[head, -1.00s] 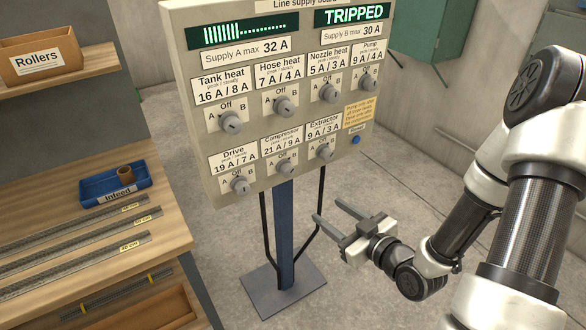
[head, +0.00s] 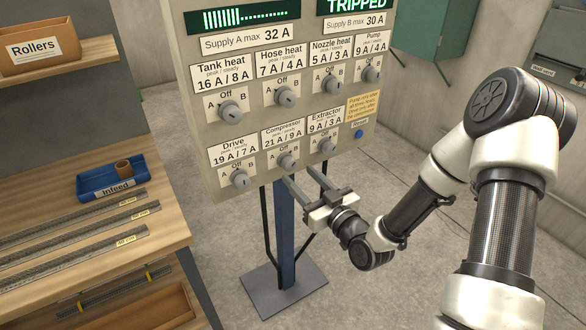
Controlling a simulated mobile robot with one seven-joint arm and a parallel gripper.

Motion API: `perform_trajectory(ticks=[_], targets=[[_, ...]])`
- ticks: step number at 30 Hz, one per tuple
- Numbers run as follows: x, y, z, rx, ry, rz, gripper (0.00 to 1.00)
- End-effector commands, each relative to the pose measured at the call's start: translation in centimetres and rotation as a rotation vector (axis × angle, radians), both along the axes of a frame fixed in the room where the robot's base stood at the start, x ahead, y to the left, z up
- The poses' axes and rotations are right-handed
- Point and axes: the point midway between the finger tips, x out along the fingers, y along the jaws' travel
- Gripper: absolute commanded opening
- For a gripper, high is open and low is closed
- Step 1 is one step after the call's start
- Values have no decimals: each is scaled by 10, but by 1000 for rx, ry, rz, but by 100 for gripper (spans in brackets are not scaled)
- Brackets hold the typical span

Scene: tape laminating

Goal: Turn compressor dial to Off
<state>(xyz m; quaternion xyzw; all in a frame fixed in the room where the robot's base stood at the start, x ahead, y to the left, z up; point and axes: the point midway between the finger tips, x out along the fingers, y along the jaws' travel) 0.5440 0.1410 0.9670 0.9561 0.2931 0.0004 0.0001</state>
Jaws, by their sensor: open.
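The compressor dial (head: 285,161) is a grey knob in the middle of the lower row on the supply board (head: 207,178). Its label (head: 283,134) reads "21 A / 9 A", with Off above the knob and A and B to its sides. My gripper (head: 298,172) is open and empty, its two long fingers pointing up toward the board. The left fingertip is just below and right of the compressor dial, and the right fingertip is below the extractor dial (head: 327,147). I cannot tell whether either finger touches the board. The compressor pointer's exact setting is too small to tell.
The drive dial (head: 239,178) is left of the compressor dial. Several heat and pump dials fill the upper row. A blue reset button (head: 359,133) is at the right, and the display (head: 357,5) reads TRIPPED. A wooden bench (head: 165,215) stands at the left.

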Motion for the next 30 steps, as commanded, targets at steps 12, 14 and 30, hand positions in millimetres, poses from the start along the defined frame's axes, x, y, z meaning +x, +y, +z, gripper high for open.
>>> perform_trajectory(ticks=[12, 14, 30], targets=[[40, 27, 0, 1, 1, 0, 48], [41, 27, 0, 0, 1, -1, 48], [40, 27, -1, -1, 0, 0, 7]])
